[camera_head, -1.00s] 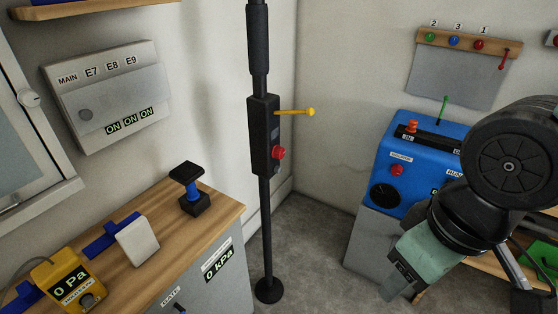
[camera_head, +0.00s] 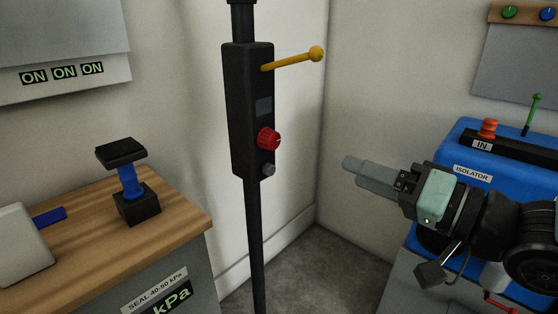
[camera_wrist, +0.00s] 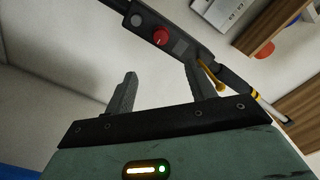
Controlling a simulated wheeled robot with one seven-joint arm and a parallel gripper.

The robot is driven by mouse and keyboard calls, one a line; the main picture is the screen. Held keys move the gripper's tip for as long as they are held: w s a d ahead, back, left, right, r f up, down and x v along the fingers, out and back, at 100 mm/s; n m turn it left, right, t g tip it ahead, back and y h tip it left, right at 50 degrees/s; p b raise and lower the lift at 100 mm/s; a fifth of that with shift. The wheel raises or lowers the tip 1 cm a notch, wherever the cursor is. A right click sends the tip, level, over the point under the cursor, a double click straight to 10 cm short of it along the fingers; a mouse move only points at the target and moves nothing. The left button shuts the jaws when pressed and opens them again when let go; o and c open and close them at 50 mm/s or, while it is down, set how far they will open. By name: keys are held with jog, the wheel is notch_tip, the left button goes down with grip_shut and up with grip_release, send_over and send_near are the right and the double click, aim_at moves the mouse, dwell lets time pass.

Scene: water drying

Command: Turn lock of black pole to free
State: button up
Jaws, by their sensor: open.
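The black pole (camera_head: 251,225) stands upright near the room's corner, with a black control box (camera_head: 245,110) on it. The box carries a red knob (camera_head: 268,139), a small grey button (camera_head: 267,170) below it and a yellow lever (camera_head: 292,59) sticking out to the right near the top. My gripper (camera_head: 352,168) is open and empty to the right of the box, about level with the grey button, pointing left. In the wrist view, the box with the red knob (camera_wrist: 161,36) lies beyond my open fingers (camera_wrist: 159,92). Nothing touches the fingers.
A wooden bench (camera_head: 185,215) with a black and blue plunger-like device (camera_head: 128,180) is on the left. A blue isolator machine (camera_head: 450,155) stands at the right, close behind my arm. Floor (camera_head: 320,265) between bench and machine is clear.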

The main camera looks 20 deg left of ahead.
aim_at(275, 141)
jog(key=b+x, duration=0.1)
jog(key=x, duration=1.6)
jog(key=shift+a+b, duration=0.15)
jog(key=shift+b, duration=0.25)
jog(key=c, duration=1)
